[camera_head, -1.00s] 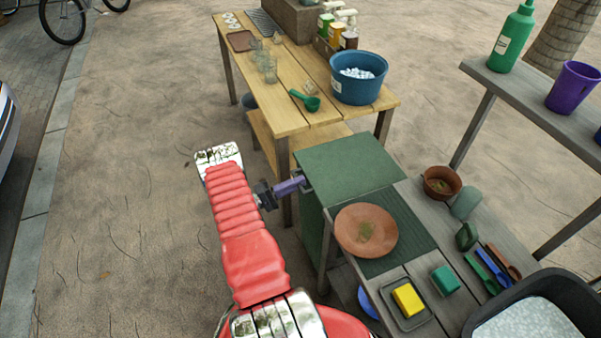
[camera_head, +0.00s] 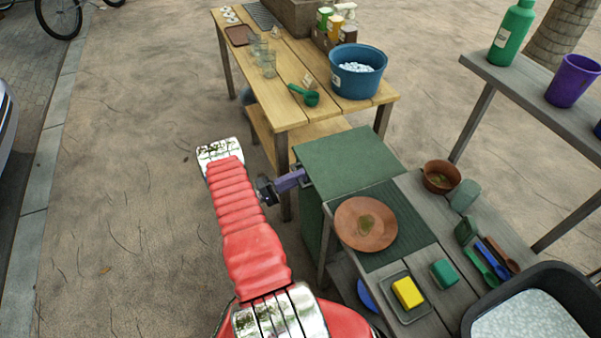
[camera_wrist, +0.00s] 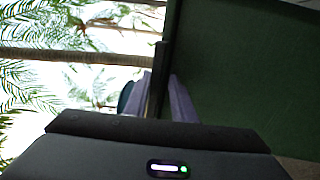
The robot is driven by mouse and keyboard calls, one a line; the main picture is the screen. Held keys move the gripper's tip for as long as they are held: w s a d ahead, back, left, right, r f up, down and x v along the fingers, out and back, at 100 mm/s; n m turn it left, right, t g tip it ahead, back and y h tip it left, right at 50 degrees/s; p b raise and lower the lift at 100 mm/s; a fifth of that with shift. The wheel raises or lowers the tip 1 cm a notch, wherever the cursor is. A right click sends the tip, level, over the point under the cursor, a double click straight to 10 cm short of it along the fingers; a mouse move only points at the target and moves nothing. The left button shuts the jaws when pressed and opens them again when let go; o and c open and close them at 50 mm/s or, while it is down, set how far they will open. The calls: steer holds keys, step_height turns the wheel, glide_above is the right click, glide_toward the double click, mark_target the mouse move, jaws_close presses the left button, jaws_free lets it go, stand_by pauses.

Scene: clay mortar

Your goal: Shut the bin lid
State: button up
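The green bin (camera_head: 312,222) stands between the wooden table and the grey bench. Its flat green lid (camera_head: 345,153) lies across the top in the head view; whether a gap is left under it I cannot tell. My gripper (camera_head: 303,178), with purple fingers, is at the lid's left edge, by a small grey handle. In the wrist view the fingers (camera_wrist: 160,98) stand close on both sides of a dark upright bar (camera_wrist: 159,65), seemingly that handle, with no clear gap. A large green panel (camera_wrist: 245,75) of the bin fills the right.
The grey bench (camera_head: 420,215) with a clay plate (camera_head: 366,223) and yellow sponge (camera_head: 407,292) adjoins the bin at right. The wooden table (camera_head: 285,112) with a blue tub (camera_head: 358,80) stands behind. Open ground lies at left.

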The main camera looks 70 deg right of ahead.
steer(key=shift+f, duration=0.1)
steer(key=shift+a, duration=0.1)
steer(key=v, duration=1.3)
steer(key=shift+w+a, duration=0.2)
steer(key=shift+w, duration=0.15)
